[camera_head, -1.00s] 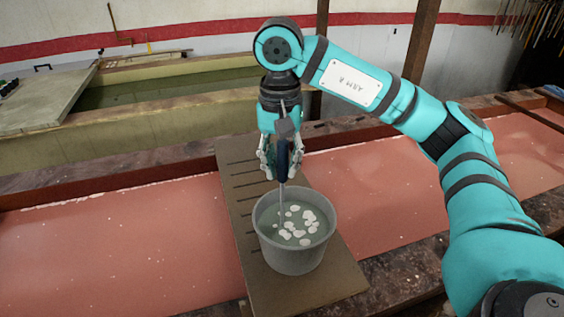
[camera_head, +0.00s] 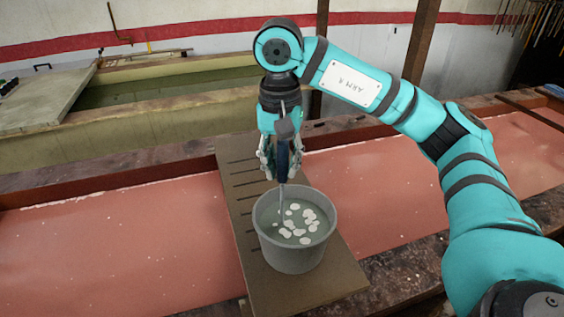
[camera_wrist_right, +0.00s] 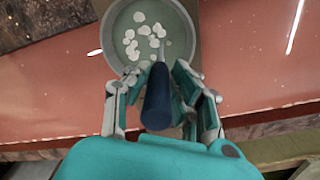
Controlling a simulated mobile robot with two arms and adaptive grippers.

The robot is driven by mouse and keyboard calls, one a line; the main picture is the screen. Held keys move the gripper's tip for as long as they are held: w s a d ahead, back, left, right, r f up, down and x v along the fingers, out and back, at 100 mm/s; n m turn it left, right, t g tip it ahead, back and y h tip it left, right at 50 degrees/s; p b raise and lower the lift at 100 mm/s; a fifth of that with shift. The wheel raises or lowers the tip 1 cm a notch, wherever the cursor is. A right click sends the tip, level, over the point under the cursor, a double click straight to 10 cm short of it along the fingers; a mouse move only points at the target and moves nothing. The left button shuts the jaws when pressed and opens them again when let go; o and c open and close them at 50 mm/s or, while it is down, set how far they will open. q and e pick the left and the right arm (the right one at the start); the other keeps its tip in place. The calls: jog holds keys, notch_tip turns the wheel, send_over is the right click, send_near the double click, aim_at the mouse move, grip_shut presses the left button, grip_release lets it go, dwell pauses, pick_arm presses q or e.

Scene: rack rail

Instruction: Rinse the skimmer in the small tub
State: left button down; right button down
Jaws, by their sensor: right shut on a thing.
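The small tub (camera_head: 290,256) is a grey round bucket holding greenish water with several white pieces floating in it. It stands on a brown slotted board (camera_head: 240,190). My right gripper (camera_head: 281,170) is above the tub's far rim, shut on the dark blue handle of the skimmer (camera_head: 283,158). The skimmer's thin metal shaft goes down into the water, and its lower end is hidden there. In the right wrist view the handle (camera_wrist_right: 157,95) lies between the fingers, and the tub (camera_wrist_right: 107,35) is just beyond. My left gripper is not in view.
The board lies across a long trough (camera_head: 120,240) filled with pink liquid, with dark wooden edges. Behind it is a second trough with dark green water (camera_head: 160,90). A post (camera_head: 420,40) stands behind my right arm. A grey lid (camera_head: 45,98) lies at the far left.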

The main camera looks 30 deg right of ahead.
jog(key=shift+r, duration=0.15)
notch_tip(320, 180, up, 8)
jog(key=p, duration=0.8)
jog(key=shift+r, duration=0.15)
dwell(1.3)
jog(key=s+a+b, duration=0.3)
jog(key=s, duration=1)
jog(key=s+a+b, duration=0.3)
jog(key=s, duration=1)
jog(key=shift+s+a+b, duration=0.15)
jog(key=shift+s+b, duration=0.1)
jog(key=shift+b, duration=0.1)
